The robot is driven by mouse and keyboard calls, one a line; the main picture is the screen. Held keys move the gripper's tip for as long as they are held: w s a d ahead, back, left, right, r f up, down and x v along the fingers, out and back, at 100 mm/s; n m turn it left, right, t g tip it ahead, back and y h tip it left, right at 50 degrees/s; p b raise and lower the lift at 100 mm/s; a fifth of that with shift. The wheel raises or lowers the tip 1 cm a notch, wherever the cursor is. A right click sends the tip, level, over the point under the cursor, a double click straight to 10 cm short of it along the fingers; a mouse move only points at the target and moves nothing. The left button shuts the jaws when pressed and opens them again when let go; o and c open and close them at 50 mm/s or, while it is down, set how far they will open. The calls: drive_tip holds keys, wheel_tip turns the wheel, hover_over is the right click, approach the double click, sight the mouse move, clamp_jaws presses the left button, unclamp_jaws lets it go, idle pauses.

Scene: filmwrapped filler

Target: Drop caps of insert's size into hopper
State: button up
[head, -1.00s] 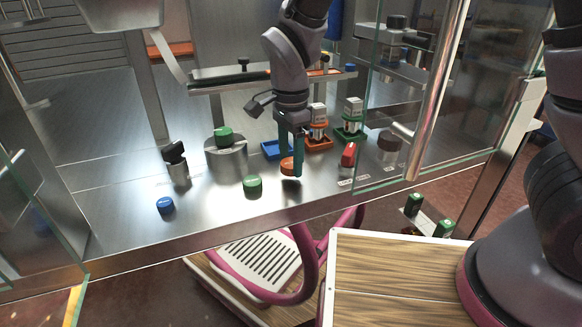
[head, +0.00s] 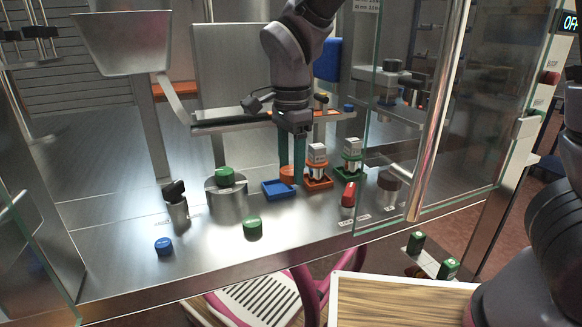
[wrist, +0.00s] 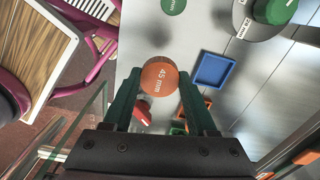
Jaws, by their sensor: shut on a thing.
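My gripper (head: 291,176) is shut on an orange cap (wrist: 160,78) marked "45 mm". In the head view the orange cap (head: 287,174) is between the teal fingers, beside the blue tray; its exact height above the worktop is hard to tell. A green cap (head: 253,227) and a blue cap (head: 164,246) lie on the steel worktop at the front. Another green cap (head: 224,175) sits on a metal cylinder (head: 227,199), with a "mm" label that shows in the wrist view. The likely hopper (head: 125,45) is a metal funnel at upper left.
A blue tray (head: 268,194) looks empty. Orange (head: 327,183) and green (head: 361,171) trays hold white-topped pieces. A glass panel (head: 400,130) is at right.

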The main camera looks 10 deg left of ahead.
drive_tip(key=shift+r, duration=1.3)
